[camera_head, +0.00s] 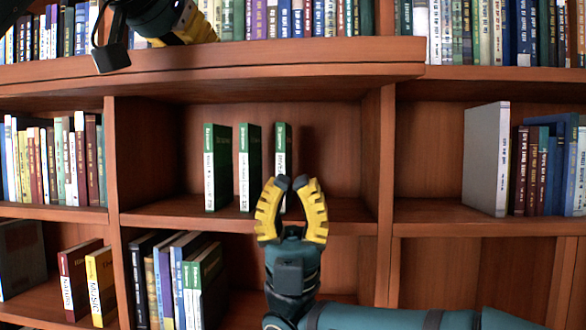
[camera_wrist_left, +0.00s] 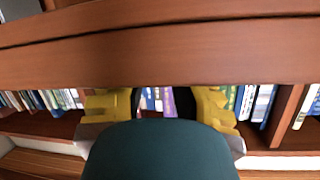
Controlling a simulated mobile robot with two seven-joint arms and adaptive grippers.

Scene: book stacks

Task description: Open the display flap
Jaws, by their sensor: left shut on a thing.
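The display flap (camera_head: 250,62) is a long reddish-brown wooden board. In the head view it sticks out over the middle shelf and leaves the compartment below uncovered. My left gripper (camera_head: 125,50) is at the flap's upper left, partly cut off by the top of the picture, with a dark fingertip over its front edge. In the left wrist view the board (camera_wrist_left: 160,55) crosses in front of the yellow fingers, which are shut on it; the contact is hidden.
Three green books (camera_head: 217,168) stand in the middle compartment; my right gripper overlaps the rightmost one in the picture. A grey book (camera_head: 486,160) stands in the right compartment. The middle compartment's right part is empty.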

